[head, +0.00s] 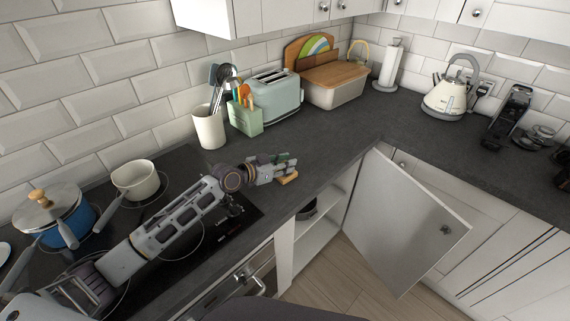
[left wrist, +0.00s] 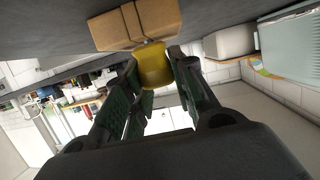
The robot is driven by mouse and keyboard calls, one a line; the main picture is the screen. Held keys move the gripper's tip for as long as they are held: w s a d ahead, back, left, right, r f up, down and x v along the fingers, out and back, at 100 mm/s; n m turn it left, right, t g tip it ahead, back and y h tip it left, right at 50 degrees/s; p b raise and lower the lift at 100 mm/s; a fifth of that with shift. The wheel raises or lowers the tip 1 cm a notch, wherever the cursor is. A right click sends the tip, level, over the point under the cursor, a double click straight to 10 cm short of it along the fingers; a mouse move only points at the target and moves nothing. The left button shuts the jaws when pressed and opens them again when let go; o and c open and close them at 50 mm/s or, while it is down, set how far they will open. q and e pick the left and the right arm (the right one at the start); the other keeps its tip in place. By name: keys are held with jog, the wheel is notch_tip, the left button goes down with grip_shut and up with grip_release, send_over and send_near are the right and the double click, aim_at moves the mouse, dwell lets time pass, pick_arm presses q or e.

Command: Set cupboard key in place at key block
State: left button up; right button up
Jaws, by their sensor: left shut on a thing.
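My left gripper (head: 284,166) is low over the worktop near its front edge, in the head view. In the left wrist view the left gripper (left wrist: 155,78) is shut on a yellow piece, which I take to be the cupboard key (left wrist: 152,62). A light-brown block with a dark groove, likely the key block (left wrist: 138,24), lies right beyond the yellow piece. The block also shows in the head view (head: 289,178), partly hidden by the gripper. The yellow piece meets or nearly meets the block; I cannot tell whether it is inserted. My right gripper is not in view.
An open cupboard door (head: 408,222) stands out below the worktop. The hob with a blue pot (head: 68,222) and a cream pan (head: 135,180) is at the left. A utensil pot (head: 209,128), green holder (head: 245,119) and toaster (head: 275,97) stand behind. The worktop right of the gripper is clear.

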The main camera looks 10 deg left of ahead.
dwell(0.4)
pick_arm(q)
jog(key=o, duration=1)
jog(key=shift+s+a, duration=0.1)
jog(key=shift+v, duration=3.6)
jog(key=shift+s, duration=0.1)
